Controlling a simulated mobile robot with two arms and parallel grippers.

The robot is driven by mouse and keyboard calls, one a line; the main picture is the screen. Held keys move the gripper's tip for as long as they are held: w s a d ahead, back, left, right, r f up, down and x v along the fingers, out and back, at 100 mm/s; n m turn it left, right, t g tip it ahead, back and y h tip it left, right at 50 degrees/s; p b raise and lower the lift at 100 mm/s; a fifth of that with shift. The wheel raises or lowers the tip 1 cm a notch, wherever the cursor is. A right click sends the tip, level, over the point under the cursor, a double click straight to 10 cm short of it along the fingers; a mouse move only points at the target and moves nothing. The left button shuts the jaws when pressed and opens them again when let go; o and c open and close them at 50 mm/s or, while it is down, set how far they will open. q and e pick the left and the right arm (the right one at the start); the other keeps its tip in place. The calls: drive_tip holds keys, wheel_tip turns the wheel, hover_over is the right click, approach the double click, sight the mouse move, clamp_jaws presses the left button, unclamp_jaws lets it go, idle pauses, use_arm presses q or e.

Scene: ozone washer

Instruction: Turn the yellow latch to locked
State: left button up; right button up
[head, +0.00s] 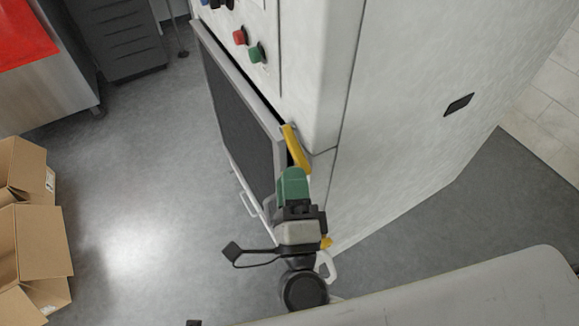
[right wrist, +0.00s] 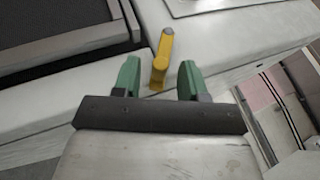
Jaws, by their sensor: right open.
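The yellow latch (head: 297,149) is on the corner of the white washer, beside the edge of its dark door panel. In the right wrist view the yellow latch (right wrist: 161,60) stands between and just beyond my green fingertips. My right gripper (head: 292,178) is directly below the latch in the head view, with its green fingers partly overlapping each other. The right wrist view shows its two fingers (right wrist: 158,78) apart with nothing held. I cannot tell whether either finger touches the latch. My left gripper is not in view.
The washer door (head: 240,110) has a dark panel in a grey frame. Red (head: 239,37) and green (head: 256,52) buttons sit above it. A second yellow part (head: 326,242) shows lower on the washer, partly hidden by my gripper. Cardboard boxes (head: 38,245) stand on the floor at left.

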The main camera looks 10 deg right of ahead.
drive_tip(key=shift+x, duration=0.9)
drive_tip(key=shift+c, duration=0.2)
